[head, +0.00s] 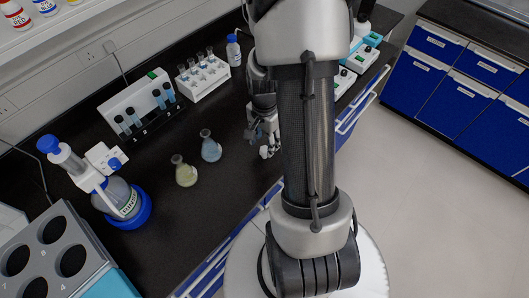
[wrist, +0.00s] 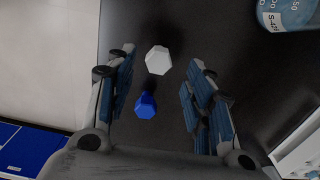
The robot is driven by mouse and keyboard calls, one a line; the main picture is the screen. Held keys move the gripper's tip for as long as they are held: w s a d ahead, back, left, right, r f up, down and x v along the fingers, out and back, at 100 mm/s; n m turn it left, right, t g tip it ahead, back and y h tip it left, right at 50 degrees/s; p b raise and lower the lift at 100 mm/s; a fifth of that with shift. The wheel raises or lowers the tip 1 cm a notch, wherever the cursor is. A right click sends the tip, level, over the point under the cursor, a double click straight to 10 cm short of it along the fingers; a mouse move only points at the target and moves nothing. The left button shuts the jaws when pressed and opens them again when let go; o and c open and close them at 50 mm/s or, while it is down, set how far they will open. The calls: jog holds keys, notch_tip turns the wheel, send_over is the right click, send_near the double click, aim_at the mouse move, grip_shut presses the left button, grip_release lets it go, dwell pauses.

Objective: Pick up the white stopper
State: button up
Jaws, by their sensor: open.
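The white stopper (wrist: 158,60) is a small faceted piece on the black bench top in the wrist view. It lies near the level of the fingertips, between the two fingers and apart from both. A blue stopper (wrist: 146,105) lies close to it, nearer the palm in the picture and also between the fingers. My gripper (wrist: 160,72) is open and empty, with its blue-padded fingers on either side of the stoppers. In the head view my gripper (head: 266,130) hangs over the bench near its front edge, partly hidden by my arm.
A flask with blue liquid (head: 210,147) and one with yellowish liquid (head: 184,172) stand left of my gripper. A bottle with a blue base (head: 122,199), a tube holder (head: 138,104) and a white rack (head: 203,77) stand farther left and back. The bench's front edge is close.

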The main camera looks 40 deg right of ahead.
aim_at(264, 149)
notch_tip(264, 149, down, 5)
jog(key=shift+s+a+b, duration=0.1)
jog(key=shift+b, duration=0.9)
jog(key=shift+r, duration=0.1)
jog(key=shift+c, duration=0.2)
jog(key=c, duration=0.8)
